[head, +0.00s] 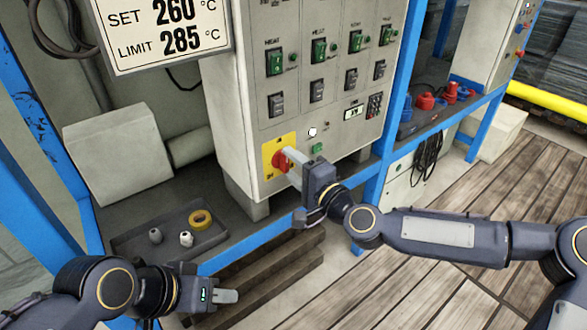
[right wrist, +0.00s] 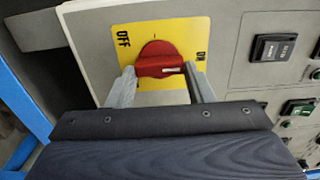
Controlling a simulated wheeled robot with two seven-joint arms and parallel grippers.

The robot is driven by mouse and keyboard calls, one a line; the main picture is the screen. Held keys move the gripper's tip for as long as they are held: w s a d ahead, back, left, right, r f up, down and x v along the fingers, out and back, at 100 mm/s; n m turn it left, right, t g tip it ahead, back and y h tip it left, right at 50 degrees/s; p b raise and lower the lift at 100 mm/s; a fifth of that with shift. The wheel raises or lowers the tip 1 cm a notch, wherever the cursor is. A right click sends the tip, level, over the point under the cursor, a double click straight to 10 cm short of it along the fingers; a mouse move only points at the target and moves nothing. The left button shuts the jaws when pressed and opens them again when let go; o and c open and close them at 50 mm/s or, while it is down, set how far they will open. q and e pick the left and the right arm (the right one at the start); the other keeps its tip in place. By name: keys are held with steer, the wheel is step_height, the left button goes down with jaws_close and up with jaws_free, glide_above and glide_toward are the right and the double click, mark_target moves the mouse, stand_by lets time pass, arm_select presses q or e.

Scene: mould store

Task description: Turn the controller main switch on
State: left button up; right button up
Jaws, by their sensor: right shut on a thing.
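The main switch is a red rotary knob (head: 279,161) on a yellow plate (head: 269,148), low on the left of the grey controller's front. In the right wrist view the red knob (right wrist: 158,60) has its bar lying roughly level, between the OFF mark on the left and the ON mark on the right of the yellow plate (right wrist: 180,25). My right gripper (right wrist: 163,74) is shut on the knob, one finger at each end of its bar. In the head view the right gripper (head: 289,160) hides part of the knob. My left gripper (head: 232,296) is low, away from the controller; its finger gap is unclear.
The controller (head: 237,120) carries several green and black switches and a small display (head: 353,112). A tray (head: 128,243) with a yellow tape roll (head: 200,219) and small parts sits on the shelf at left. A blue post (head: 391,120) stands right of the controller.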

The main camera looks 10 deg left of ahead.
stand_by(0.5)
steer(key=o, duration=1)
steer(key=v, duration=0.7)
steer(key=shift+s+d+p, duration=0.25)
steer(key=shift+d+p, duration=0.1)
steer(key=shift+f, duration=0.1)
